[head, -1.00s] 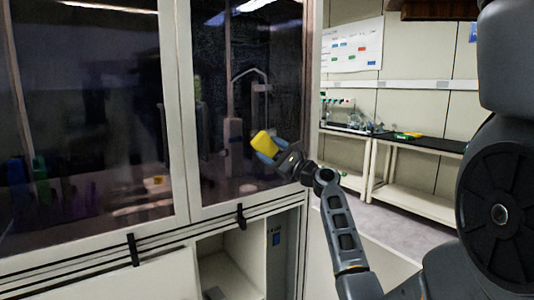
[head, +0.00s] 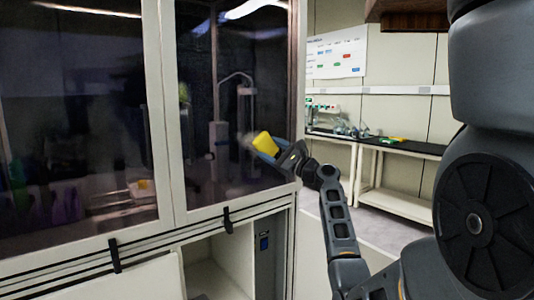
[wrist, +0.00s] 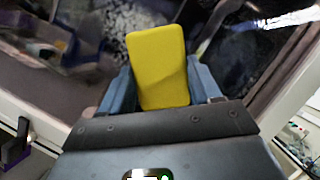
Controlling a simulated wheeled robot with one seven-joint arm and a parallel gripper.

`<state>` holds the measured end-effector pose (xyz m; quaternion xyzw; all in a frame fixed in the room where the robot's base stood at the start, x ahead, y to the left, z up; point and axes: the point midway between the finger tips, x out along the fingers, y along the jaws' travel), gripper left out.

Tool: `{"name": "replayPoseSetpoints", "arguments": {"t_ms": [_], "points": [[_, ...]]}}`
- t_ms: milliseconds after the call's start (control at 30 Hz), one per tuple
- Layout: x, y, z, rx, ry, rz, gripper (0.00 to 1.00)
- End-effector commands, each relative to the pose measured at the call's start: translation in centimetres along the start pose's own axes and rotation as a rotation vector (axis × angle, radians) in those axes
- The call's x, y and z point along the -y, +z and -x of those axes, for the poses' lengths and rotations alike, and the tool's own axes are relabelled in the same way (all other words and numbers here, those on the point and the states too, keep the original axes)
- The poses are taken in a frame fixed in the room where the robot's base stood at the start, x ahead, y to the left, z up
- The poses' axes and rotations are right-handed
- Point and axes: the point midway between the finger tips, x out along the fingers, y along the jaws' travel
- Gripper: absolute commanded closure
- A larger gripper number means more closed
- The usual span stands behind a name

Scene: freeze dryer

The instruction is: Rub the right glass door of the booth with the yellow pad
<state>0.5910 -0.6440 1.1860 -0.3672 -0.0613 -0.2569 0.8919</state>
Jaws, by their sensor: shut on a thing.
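The yellow pad (head: 265,143) is held in my gripper (head: 270,148), in front of the right glass door (head: 235,100) of the booth. In the wrist view the yellow pad (wrist: 158,68) stands out between the two blue fingers of my gripper (wrist: 160,85), which are shut on it. The dark glass of the right door (wrist: 240,55) lies behind the pad there. I cannot tell whether the pad touches the glass. A pale smudge shows on the glass just left of the pad in the head view.
The left glass door (head: 80,110) is beside the right one, with a white frame between them. Black handles (head: 227,220) sit on the lower rail. An open cabinet (head: 215,275) is below. A black-topped bench (head: 400,146) stands at the right.

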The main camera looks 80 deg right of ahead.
Motion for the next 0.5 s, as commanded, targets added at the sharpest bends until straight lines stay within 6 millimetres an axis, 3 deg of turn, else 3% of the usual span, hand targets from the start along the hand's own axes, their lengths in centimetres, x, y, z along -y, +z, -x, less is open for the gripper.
{"name": "replayPoseSetpoints", "arguments": {"t_ms": [233, 500], "points": [[1.3, -0.9, 0.5, 0.001, 0.0, 0.002, 0.62], [1.2, -0.8, 0.1, 0.002, 0.001, 0.0, 0.62]]}}
